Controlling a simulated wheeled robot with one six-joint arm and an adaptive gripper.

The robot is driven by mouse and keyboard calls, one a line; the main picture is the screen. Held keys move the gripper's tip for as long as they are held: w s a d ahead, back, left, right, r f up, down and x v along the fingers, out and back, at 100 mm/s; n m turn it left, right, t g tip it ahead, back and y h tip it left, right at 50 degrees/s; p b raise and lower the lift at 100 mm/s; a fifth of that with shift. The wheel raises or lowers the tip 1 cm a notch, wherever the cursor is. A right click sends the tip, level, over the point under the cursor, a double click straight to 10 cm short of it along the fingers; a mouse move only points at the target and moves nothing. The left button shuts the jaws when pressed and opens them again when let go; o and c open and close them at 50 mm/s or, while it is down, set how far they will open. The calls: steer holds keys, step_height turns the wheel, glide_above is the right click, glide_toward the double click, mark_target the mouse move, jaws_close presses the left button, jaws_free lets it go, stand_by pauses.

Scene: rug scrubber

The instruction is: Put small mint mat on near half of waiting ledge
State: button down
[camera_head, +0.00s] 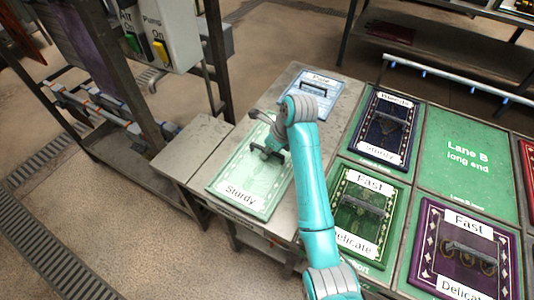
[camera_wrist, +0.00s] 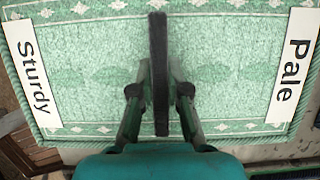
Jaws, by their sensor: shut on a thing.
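The mint mat (camera_head: 236,172) is pale green with a patterned border and a white label reading "Sturdy" in the head view. In the wrist view the mat (camera_wrist: 90,75) also carries a "Pale" label at the right. My gripper (camera_head: 272,153) is shut on the mat's dark upright handle (camera_wrist: 160,50), with one finger on each side. The mat lies flat over the near part of the grey ledge (camera_head: 338,122). I cannot tell whether it rests on the ledge or hangs just above it. My arm hides part of its right side.
A blue mat (camera_head: 312,88) with a handle lies on the ledge's far half. To the right, a green board holds a navy mat (camera_head: 388,128), a green mat (camera_head: 358,210) and a purple mat (camera_head: 465,250). Its "Lane B" area (camera_head: 470,160) is bare. A metal frame stands left.

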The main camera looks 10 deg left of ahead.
steer(key=shift+f, duration=0.75)
steer(key=c, duration=1.2)
jaws_free()
steer(key=shift+f, duration=0.15)
steer(key=shift+o, duration=0.2)
